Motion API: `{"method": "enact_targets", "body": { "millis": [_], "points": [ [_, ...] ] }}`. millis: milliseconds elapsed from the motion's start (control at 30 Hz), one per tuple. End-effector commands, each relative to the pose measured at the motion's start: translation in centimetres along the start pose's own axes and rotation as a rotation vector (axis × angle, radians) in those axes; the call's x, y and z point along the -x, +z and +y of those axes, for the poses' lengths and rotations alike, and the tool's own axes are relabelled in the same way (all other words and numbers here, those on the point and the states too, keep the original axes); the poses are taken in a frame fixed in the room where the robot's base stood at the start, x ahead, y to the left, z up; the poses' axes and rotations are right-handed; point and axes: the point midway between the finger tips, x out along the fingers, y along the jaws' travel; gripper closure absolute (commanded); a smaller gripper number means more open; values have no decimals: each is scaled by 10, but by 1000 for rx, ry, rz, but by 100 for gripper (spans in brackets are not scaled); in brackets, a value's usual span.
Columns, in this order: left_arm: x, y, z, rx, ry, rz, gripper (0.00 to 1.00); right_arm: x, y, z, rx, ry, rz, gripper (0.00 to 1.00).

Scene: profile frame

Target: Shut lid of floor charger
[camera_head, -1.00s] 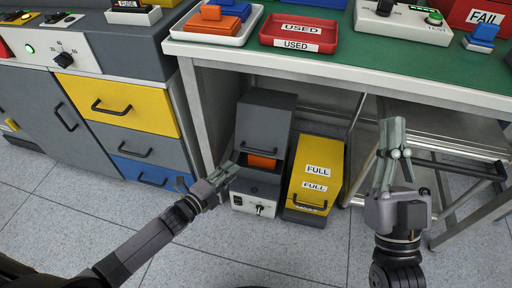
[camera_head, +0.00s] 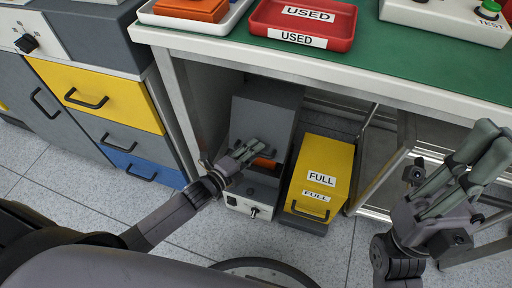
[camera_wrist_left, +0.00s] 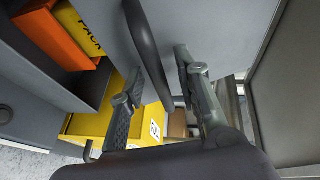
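The floor charger (camera_head: 267,106) is a dark grey box under the bench with a pale front panel (camera_head: 248,207). Its lid stands raised, and an orange pack (camera_head: 264,162) shows inside. In the left wrist view the pack (camera_wrist_left: 60,40) is at the upper left, beside the grey lid panel (camera_wrist_left: 195,20) with its dark bar handle (camera_wrist_left: 149,50). My left gripper (camera_head: 255,150) is at the charger's front opening. Its fingers (camera_wrist_left: 158,75) are apart, with the handle showing between them; contact is unclear. My right gripper (camera_head: 485,150) is away at the right; its finger gap is unclear.
A yellow box (camera_head: 322,172) labelled FULL stands close right of the charger. The bench top (camera_head: 380,60) overhangs both, with a bench leg (camera_head: 178,110) to the left. Drawers (camera_head: 95,95) stand further left. Floor in front is clear.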

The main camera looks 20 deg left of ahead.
Motion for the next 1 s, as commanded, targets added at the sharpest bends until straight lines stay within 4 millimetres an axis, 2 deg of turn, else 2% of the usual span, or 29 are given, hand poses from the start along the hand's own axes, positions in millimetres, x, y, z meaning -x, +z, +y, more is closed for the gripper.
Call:
{"method": "enact_targets", "body": {
  "millis": [200, 667, 1000],
  "points": [
    [0, 0, 0, 0, 0, 0, 69, 0, 0, 0, 0, 0, -1, 100],
    [0, 0, 0, 0, 0, 0, 100, 0, 0, 0, 0, 0, -2, 100],
    [0, 0, 0, -1, 0, 0, 100, 0, 0, 0, 0, 0, -2, 100]
  ]
}}
